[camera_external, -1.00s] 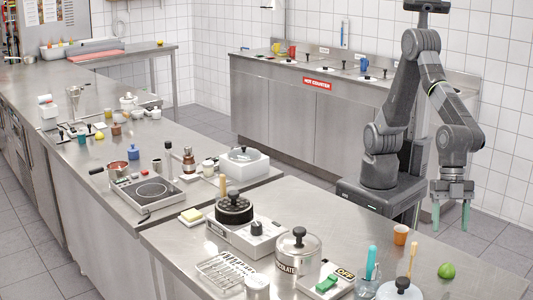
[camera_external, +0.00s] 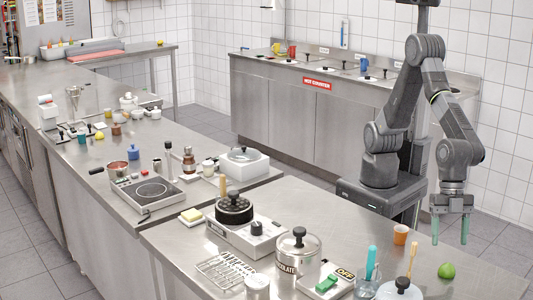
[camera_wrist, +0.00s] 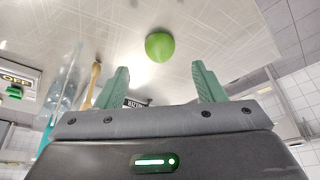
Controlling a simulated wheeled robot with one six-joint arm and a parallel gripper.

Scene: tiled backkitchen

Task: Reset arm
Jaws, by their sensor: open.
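My gripper (camera_external: 450,228) hangs from the folded arm at the right of the external view, fingers pointing down. Its two green fingers are spread apart with nothing between them. In the wrist view my gripper (camera_wrist: 160,88) also shows open and empty. A green lime-like fruit (camera_external: 447,271) lies on the near steel counter (camera_external: 340,215), in front of and below the gripper. The fruit also shows in the wrist view (camera_wrist: 160,46), beyond the fingertips and apart from them.
An orange cup (camera_external: 400,234) stands on the near counter left of the gripper. A switch box with a green button (camera_external: 327,283), a lidded chocolate pot (camera_external: 298,252) and a blue-handled item (camera_external: 371,262) stand further left. A back counter (camera_external: 300,95) runs behind.

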